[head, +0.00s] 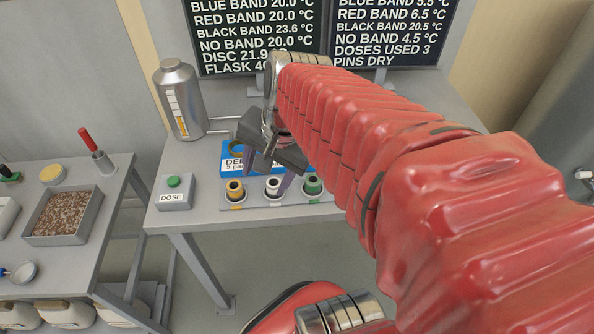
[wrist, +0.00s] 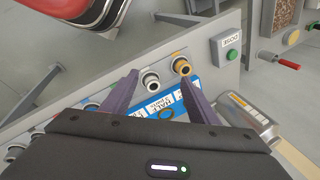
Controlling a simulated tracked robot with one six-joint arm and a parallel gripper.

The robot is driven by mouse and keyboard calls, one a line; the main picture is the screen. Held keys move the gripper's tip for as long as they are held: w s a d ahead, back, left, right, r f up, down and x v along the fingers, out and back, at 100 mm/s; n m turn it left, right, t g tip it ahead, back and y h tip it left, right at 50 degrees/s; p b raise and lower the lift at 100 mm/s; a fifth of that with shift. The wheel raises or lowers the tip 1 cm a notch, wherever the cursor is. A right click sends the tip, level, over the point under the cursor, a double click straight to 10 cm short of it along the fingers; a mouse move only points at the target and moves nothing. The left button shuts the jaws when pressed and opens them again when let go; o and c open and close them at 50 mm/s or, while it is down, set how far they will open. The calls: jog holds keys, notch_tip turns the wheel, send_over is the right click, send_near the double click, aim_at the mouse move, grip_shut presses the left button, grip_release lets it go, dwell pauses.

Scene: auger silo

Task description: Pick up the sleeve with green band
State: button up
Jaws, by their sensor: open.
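The green-band sleeve (head: 313,185) stands in a grey rack, at the right of three sleeves visible in the head view. A white-marked sleeve (head: 272,186) stands beside it, and an orange-marked sleeve (head: 235,189) is at the left. My gripper (head: 268,176) is open and empty, its purple fingers behind and around the white-marked sleeve, left of the green one. In the wrist view my gripper (wrist: 160,76) points at the row. The white-marked sleeve (wrist: 151,81) and orange-marked sleeve (wrist: 182,66) show there; the green one appears hidden behind the left finger.
A blue labelled tray (head: 232,146) lies behind the rack. A dose box with a green button (head: 174,194) and a metal flask (head: 181,98) stand left. My arm hides the rack's right part. A side table holds a tray of brown grains (head: 92,216).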

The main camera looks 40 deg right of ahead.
jog(key=s+d+m, duration=0.2)
jog(key=d+m, duration=0.6)
jog(key=d, duration=0.1)
jog(key=s+d+f+m+y, duration=0.1)
jog(key=d+m, duration=0.8)
jog(key=shift+s+f+y, duration=0.15)
jog(key=shift+s+y, duration=0.15)
jog(key=shift+s, duration=0.1)
send_over(315, 179)
jog(key=s+d, duration=0.1)
jog(key=s, duration=0.1)
jog(key=shift+d+f, duration=0.15)
jog(key=shift+f, duration=3.85)
jog(key=shift+x, duration=2.6)
